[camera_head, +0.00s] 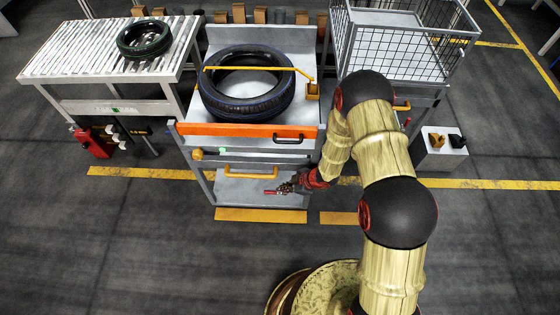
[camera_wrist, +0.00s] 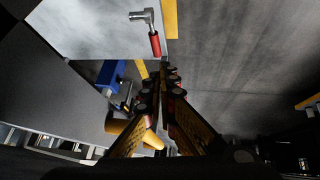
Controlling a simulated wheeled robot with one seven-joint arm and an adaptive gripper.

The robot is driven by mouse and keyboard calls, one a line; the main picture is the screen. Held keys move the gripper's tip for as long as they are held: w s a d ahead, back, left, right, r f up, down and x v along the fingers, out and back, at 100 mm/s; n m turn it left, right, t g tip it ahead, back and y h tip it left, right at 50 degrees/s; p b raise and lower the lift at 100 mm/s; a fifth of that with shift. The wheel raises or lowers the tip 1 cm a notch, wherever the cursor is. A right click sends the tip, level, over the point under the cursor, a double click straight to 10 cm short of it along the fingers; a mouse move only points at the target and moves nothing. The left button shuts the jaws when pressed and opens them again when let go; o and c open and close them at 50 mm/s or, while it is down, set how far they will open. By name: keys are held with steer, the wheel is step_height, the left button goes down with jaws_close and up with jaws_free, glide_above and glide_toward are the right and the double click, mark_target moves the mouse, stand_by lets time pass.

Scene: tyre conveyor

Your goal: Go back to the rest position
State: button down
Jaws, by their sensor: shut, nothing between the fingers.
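My gripper (camera_head: 287,188) is at the end of my arm, in front of the lower part of the middle workstation (camera_head: 305,140). In the wrist view my gripper (camera_wrist: 160,72) has its two fingers together at the tips, with nothing between them. A tool with a red handle and grey metal head (camera_wrist: 146,32) lies beyond the fingertips, apart from them, on a pale surface with a yellow edge. In the head view a small red piece shows at the gripper's end; I cannot tell if it is that tool.
A large tyre (camera_head: 246,82) lies on the workstation above my gripper, under a yellow bar (camera_head: 250,69). A roller conveyor (camera_head: 95,50) with a small tyre (camera_head: 144,39) stands left. A wire basket (camera_head: 400,50) stands right. The floor in front is mostly clear.

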steer(key=shift+d, duration=0.1)
steer(key=s+d+f+m+g+h, duration=0.15)
steer(key=s+d+m+h, duration=0.3)
steer(key=d, duration=0.55)
steer(key=s+d+r+m+g+h, duration=0.1)
steer(key=d+r+m+h, duration=0.3)
steer(key=r, duration=0.6)
steer(key=s+d+r+m, duration=0.2)
steer(key=d+r, duration=0.4)
steer(key=r, duration=0.3)
steer(key=s+r+m+t, duration=0.1)
steer(key=s+r, duration=0.4)
steer(key=r, duration=0.7)
steer(key=s+a+r+m+t+y, duration=0.1)
steer(key=s+r+m+t, duration=0.1)
steer(key=r, duration=1)
steer(key=s+a+r+m+t+y, duration=0.1)
steer(key=s+r+m+t, duration=0.1)
steer(key=s+r, duration=0.5)
step_height(320, 180, up, 6)
steer(key=shift+s+a+f+m, duration=0.25)
steer(key=shift+s+m, duration=0.1)
steer(key=shift+m, duration=0.4)
steer(key=shift+a+t, duration=0.1)
steer(key=shift+t, duration=0.15)
